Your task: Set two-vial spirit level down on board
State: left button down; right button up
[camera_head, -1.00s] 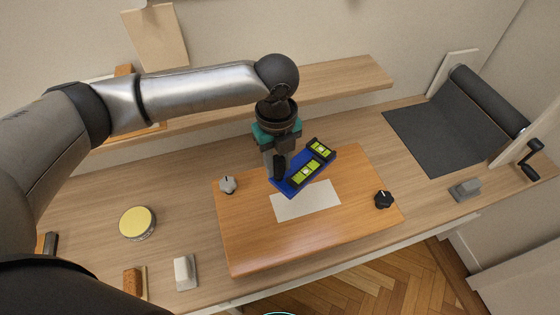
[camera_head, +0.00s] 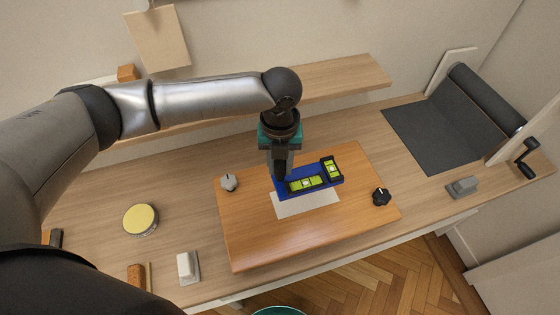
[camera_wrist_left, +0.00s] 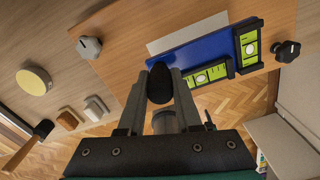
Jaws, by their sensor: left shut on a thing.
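The two-vial spirit level (camera_head: 310,190) is a blue plate with two yellow-green vials in black frames, set at right angles. My left gripper (camera_head: 280,176) is shut on its left end, by a dark rounded knob seen between the fingers in the wrist view (camera_wrist_left: 160,84). The level also shows there as a blue plate (camera_wrist_left: 190,54). It is over the orange-brown board (camera_head: 255,240) and covers part of a pale rectangle (camera_head: 300,206) on it. I cannot tell whether it touches the board. My right gripper is not in view.
A grey knob (camera_head: 229,183) and a black knob (camera_head: 381,197) stand on the board's left and right. A yellow-topped round tin (camera_head: 140,220) and a white-topped block (camera_head: 187,267) lie left. A dark mat (camera_head: 435,135) and grey block (camera_head: 463,187) are right.

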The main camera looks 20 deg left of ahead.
aim_at(280, 178)
pick_arm(q)
notch_tip(280, 178, down, 5)
jog(key=b, duration=0.3)
jog(key=shift+f, duration=0.15)
jog(key=shift+f+b, duration=0.35)
jog(key=shift+f, duration=1)
jog(key=shift+f, duration=0.3)
jog(key=shift+c, duration=1)
grip_release()
notch_tip(280, 178, up, 15)
jog(key=shift+r+p, duration=0.15)
jog(key=shift+p, duration=1)
